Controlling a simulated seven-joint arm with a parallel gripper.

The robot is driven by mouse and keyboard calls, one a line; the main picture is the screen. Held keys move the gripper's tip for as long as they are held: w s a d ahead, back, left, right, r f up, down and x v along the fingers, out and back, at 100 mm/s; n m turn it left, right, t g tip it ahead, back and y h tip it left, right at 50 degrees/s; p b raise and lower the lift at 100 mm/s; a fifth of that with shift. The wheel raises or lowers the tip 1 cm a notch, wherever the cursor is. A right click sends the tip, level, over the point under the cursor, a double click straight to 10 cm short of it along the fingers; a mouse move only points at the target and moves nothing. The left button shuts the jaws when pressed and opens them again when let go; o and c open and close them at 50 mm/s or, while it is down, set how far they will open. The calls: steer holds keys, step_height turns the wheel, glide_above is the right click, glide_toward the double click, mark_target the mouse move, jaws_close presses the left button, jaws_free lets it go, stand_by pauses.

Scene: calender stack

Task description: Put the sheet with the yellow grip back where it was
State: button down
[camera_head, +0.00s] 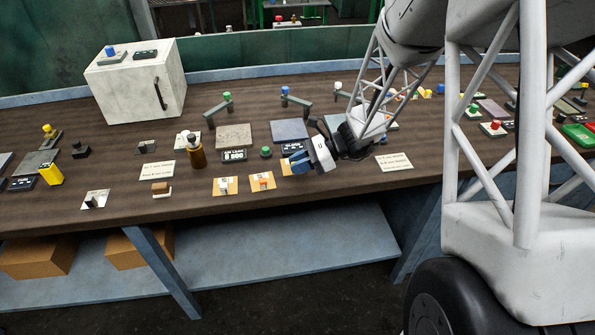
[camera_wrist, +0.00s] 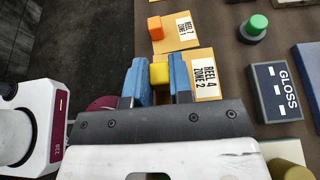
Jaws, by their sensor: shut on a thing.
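The sheet with the yellow grip is a tan card with a white label reading "REEL 4 ZONE 2" (camera_wrist: 207,75) in the wrist view. Its yellow grip (camera_wrist: 159,74) sits between the two blue fingers of my gripper (camera_wrist: 158,80), which is shut on it. In the head view my gripper (camera_head: 298,163) is low over the bench's front part and hides most of this sheet (camera_head: 287,169). I cannot tell whether the sheet touches the bench. A second tan sheet with an orange grip (camera_wrist: 155,28), labelled "REEL 7 ZONE 1", lies right beside it.
In the head view, a tan sheet with a white grip (camera_head: 225,187) lies left of the orange-grip sheet (camera_head: 262,182). A green button (camera_wrist: 257,25) and a "GLOSS" box (camera_wrist: 277,87) are close by. A brown bottle (camera_head: 196,152) stands further left.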

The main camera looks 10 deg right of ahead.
steer(key=shift+w, duration=0.35)
steer(key=shift+f, duration=0.15)
steer(key=shift+f, duration=1.6)
steer(key=shift+f, duration=0.15)
steer(key=c, duration=1)
jaws_free()
steer(key=shift+v, duration=6.05)
